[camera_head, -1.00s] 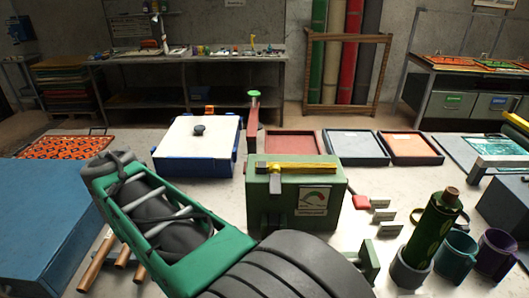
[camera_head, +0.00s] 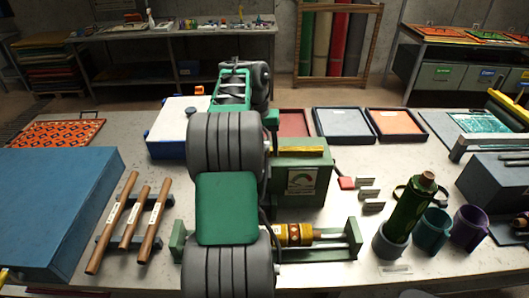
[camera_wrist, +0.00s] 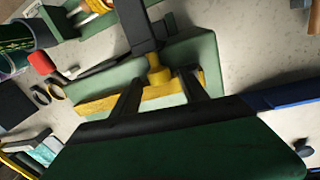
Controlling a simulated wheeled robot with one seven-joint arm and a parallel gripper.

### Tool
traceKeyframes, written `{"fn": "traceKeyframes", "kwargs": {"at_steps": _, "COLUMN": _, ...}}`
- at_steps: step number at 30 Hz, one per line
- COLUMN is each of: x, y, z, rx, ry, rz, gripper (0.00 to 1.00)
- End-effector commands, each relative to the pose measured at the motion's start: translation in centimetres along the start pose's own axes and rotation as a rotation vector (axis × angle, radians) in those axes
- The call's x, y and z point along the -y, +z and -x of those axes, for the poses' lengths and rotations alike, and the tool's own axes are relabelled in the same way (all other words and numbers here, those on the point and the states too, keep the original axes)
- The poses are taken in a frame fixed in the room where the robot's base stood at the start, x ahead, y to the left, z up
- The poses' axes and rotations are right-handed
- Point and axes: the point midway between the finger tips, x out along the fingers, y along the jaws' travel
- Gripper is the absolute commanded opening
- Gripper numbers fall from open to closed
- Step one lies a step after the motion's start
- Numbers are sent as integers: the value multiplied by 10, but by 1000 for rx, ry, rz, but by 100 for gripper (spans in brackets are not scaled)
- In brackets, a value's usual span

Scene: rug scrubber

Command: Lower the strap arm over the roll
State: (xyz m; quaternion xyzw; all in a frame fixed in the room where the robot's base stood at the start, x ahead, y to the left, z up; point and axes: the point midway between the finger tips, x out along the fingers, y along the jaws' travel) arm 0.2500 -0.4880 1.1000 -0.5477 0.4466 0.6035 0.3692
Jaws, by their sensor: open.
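A green box (camera_head: 300,185) with a gauge label and a yellow bar (camera_head: 298,151) stands mid-bench. In the wrist view my gripper (camera_wrist: 160,80) is open above this box (camera_wrist: 190,50). A yellow knob (camera_wrist: 158,74) shows between its two dark fingers; I cannot tell if they touch it. A dark bar (camera_wrist: 137,25) runs from the knob and appears to be the strap arm. In the head view my arm hides the gripper and bar. The yellow patterned roll (camera_head: 294,234) lies in a green cradle (camera_head: 353,234) nearer me, partly behind my arm.
A green bottle (camera_head: 410,205), a teal cup (camera_head: 432,230) and a purple cup (camera_head: 471,228) stand right. Shallow trays (camera_head: 343,124) and a white-topped blue case (camera_head: 172,125) lie behind.

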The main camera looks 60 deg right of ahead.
Motion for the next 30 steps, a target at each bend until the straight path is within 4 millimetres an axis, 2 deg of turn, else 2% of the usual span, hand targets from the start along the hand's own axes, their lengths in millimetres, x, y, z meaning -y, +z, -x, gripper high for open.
{"fn": "traceKeyframes", "kwargs": {"at_steps": 8, "x": 0, "y": 0, "z": -2, "rx": -1, "ry": 0, "rz": 0, "gripper": 51}}
{"fn": "traceKeyframes", "kwargs": {"at_steps": 26, "x": 0, "y": 0, "z": -2, "rx": -1, "ry": 0, "rz": 1, "gripper": 2}}
{"fn": "traceKeyframes", "kwargs": {"at_steps": 30, "x": 0, "y": 0, "z": -2, "rx": -1, "ry": 0, "rz": 1, "gripper": 0}}
